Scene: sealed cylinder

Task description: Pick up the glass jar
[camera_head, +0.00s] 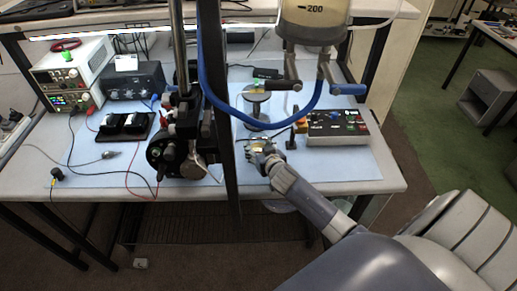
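I cannot clearly make out a separate glass jar in the head view. A pale, yellowish cylinder (313,22) marked 200 hangs at the top, cut off by the picture edge, with valves below it. My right gripper (256,147) reaches in from the lower right over the blue mat, in front of a round metal stand (257,97). Its fingers are small and dark here. A small yellowish patch shows at them, but I cannot tell whether they hold anything. My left gripper is out of view.
A control box (337,127) stands right of my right gripper. A dark upright post (221,130) and a blue hose (266,125) cross the view close by. Black apparatus (177,155) and power supplies (70,72) stand left. The mat's front right (345,172) is clear.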

